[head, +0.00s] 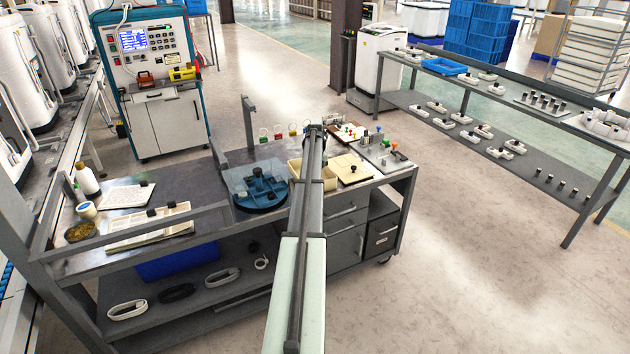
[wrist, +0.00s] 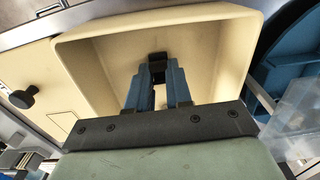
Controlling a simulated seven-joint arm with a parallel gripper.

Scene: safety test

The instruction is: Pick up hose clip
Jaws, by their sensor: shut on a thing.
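My gripper (wrist: 158,72) reaches down into a cream bin (wrist: 100,50) in the wrist view. Its two blue fingers are shut on a small black block (wrist: 158,57) at their tips. I take this block to be part of the hose clip; the rest of it is hidden or too small to make out. A pale patch shows between the fingers, and I cannot tell what it is. In the head view the cream bin (head: 295,171) stands on the workbench, partly behind my arm, which hides the fingertips.
A blue round tray (head: 262,200) with a clear cover lies left of the bin. A cream board (head: 352,168) and a grey fixture panel (head: 384,154) lie right. Papers, bottles and a bowl (head: 80,231) fill the bench's left end. A post (head: 248,122) rises behind.

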